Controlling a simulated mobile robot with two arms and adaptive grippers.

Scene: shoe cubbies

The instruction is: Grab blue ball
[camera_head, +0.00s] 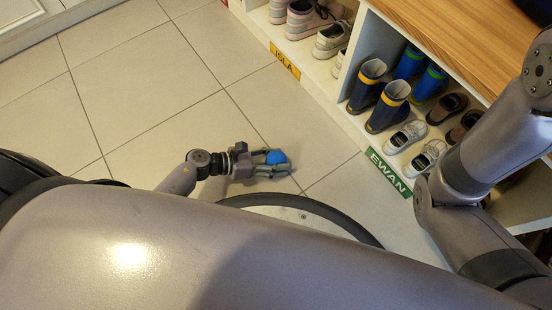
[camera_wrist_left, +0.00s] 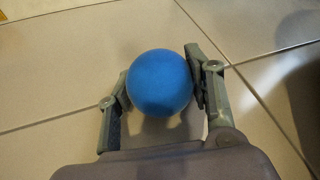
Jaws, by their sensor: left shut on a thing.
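The blue ball (camera_head: 276,157) is between the fingers of my left gripper (camera_head: 274,163), over the tiled floor in the head view. In the left wrist view, the ball (camera_wrist_left: 160,82) sits between the two fingertips of my left gripper (camera_wrist_left: 161,90), which is shut on it. Whether the ball touches the floor is hard to tell. My right arm (camera_head: 480,150) comes down at the right of the head view; its gripper is not in view.
A shoe cubby with a wooden top (camera_head: 450,35) runs along the right. It holds boots (camera_head: 388,105) and shoes (camera_head: 405,137). A green EWAN label (camera_head: 389,172) and a yellow ISLA label (camera_head: 285,61) mark its edge. The tiled floor (camera_head: 140,90) at left is clear.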

